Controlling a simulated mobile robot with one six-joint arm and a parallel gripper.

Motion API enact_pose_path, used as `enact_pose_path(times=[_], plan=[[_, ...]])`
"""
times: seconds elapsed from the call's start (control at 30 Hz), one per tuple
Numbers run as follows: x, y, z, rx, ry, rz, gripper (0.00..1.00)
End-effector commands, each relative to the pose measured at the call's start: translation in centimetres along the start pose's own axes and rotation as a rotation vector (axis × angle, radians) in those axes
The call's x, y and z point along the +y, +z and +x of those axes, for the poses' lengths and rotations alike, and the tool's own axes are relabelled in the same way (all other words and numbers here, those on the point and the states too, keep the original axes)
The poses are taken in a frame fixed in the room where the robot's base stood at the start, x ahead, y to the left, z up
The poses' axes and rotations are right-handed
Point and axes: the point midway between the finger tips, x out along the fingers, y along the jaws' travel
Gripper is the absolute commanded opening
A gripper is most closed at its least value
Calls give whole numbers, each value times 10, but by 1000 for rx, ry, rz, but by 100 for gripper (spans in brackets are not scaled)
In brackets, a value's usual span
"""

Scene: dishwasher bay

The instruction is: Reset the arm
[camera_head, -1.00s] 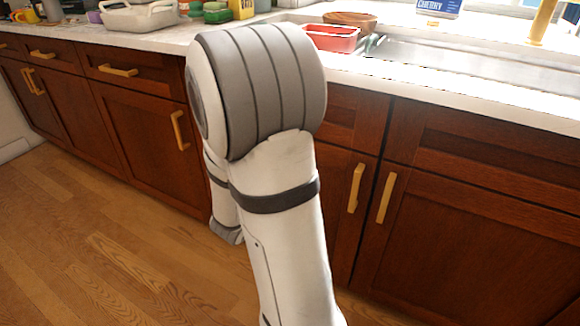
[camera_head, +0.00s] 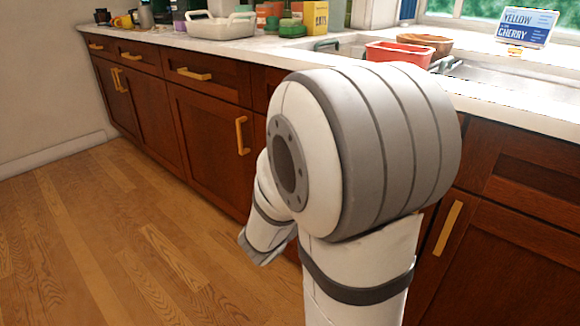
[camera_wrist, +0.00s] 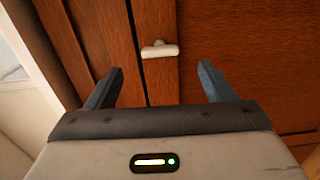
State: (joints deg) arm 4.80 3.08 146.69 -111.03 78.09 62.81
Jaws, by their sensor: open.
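My gripper (camera_wrist: 160,88) shows in the wrist view with its two dark fingers spread apart and nothing between them. Beyond the fingers is a brown wooden surface with a small pale handle or knob (camera_wrist: 160,50). In the head view my bent arm fills the middle and right of the picture, in front of the cabinets. The gripper's fingers cannot be made out there.
Wooden cabinets (camera_head: 205,130) with brass handles run under a white counter (camera_head: 225,52). The wood floor (camera_head: 110,240) at left is clear.

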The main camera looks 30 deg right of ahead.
Motion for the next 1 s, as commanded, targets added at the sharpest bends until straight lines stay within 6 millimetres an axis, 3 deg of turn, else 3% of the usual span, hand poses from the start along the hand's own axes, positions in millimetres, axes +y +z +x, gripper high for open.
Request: enact_pose_path(times=[0.23, 0.47, 0.7, 1.0], plan=[[8, 3, 0, -14, -11, 0, 76], [63, 36, -10, -162, -152, -4, 76], [115, 70, -40, -315, -415, 13, 76], [177, 82, -97, -380, -787, 87, 76]])
